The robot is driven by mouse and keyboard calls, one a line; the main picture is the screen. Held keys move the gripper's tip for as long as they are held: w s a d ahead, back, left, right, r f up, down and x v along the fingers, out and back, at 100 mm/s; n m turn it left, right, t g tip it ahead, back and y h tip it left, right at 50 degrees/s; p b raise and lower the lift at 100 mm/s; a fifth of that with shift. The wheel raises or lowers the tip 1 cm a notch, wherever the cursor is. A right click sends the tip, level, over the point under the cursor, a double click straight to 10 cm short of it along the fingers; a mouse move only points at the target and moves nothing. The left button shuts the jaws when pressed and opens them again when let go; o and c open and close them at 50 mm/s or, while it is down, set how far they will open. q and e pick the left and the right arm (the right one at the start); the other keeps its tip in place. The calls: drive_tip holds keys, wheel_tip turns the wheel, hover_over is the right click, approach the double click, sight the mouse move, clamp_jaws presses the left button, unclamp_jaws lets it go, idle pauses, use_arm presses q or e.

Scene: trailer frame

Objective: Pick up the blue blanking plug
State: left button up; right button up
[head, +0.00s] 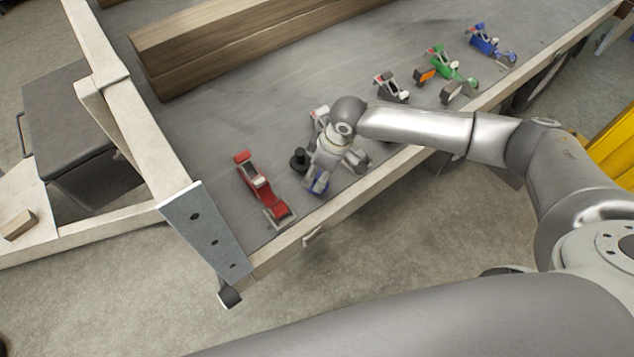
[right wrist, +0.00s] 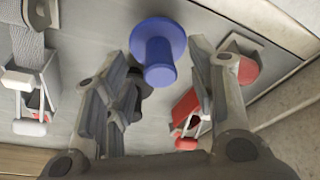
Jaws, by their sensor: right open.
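The blue blanking plug (right wrist: 160,55) has a round flange and a narrower stem. In the right wrist view it stands on the grey trailer bed between the spread fingers of my right gripper (right wrist: 157,85), towards their tips. The fingers do not visibly touch it. My left gripper is not in view.
A red ratchet (head: 262,188) lies left of the gripper, with a black plug (head: 299,159) between them. Timber beams (head: 210,45) lie at the back. A pale rail (head: 350,207) edges the bed.

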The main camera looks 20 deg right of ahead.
drive_tip(key=shift+w+a+f, duration=0.1)
drive_tip(key=shift+a+f, duration=0.05)
drive_tip(key=shift+f, duration=0.4)
clamp_jaws()
drive_tip(key=shift+r, duration=0.1)
